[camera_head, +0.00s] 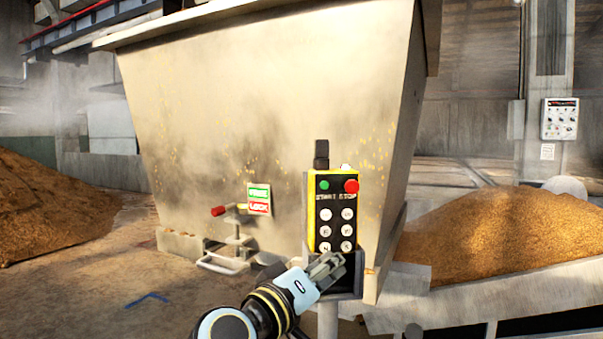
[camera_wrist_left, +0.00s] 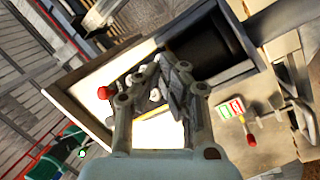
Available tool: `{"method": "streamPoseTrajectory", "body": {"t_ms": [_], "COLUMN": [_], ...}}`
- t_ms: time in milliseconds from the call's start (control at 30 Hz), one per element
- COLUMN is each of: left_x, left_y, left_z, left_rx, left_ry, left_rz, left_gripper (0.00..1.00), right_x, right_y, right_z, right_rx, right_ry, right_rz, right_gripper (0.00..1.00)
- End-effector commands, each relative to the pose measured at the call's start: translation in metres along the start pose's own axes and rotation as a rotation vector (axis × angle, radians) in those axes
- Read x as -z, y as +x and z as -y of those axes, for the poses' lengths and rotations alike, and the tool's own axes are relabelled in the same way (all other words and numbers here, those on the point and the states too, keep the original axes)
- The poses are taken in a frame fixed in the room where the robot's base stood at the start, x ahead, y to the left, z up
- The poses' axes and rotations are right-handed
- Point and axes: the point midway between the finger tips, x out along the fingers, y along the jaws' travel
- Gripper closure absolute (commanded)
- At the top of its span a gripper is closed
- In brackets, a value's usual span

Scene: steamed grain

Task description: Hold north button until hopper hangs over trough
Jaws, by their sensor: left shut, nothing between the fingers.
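The yellow and black control pendant (camera_head: 318,195) stands on a post in front of the hopper. It has a green and a red button on top and several round white buttons below, whose letters are too small to read surely. My left gripper (camera_head: 333,262) is shut and empty, with its fingertips at the pendant's lower end, just below the bottom row. I cannot tell whether it touches a button. The fingers (camera_wrist_left: 165,82) cover part of the pendant in the left wrist view. The big beige hopper (camera_head: 240,110) is left of the trough (camera_head: 490,298), which holds grain. My right gripper is out of view.
A red-handled lever (camera_head: 218,211) and a green and red sign (camera_head: 258,199) are on the hopper's lower front. A grain heap (camera_head: 45,215) lies at left. A control box (camera_head: 560,118) hangs on a column at right. The floor at lower left is mostly clear.

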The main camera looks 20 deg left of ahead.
Motion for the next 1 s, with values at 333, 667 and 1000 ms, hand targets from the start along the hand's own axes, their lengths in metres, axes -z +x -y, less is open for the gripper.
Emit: {"method": "streamPoseTrajectory", "body": {"t_ms": [333,667,1000], "left_x": [-0.019,-0.023,-0.026], "left_y": [-0.025,-0.031,-0.033], "left_z": [-0.017,-0.022,-0.019], "left_rx": [0.001,0.001,0.008], "left_ry": [-0.002,-0.002,-0.005], "left_rz": [0.001,0.001,0.006], "left_gripper": [1.0,1.0,1.0], "right_x": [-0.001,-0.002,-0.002], "right_y": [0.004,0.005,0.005], "right_z": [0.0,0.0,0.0], "right_rx": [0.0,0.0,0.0], "right_ry": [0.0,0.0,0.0], "right_rz": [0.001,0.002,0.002], "right_gripper": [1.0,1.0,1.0]}}
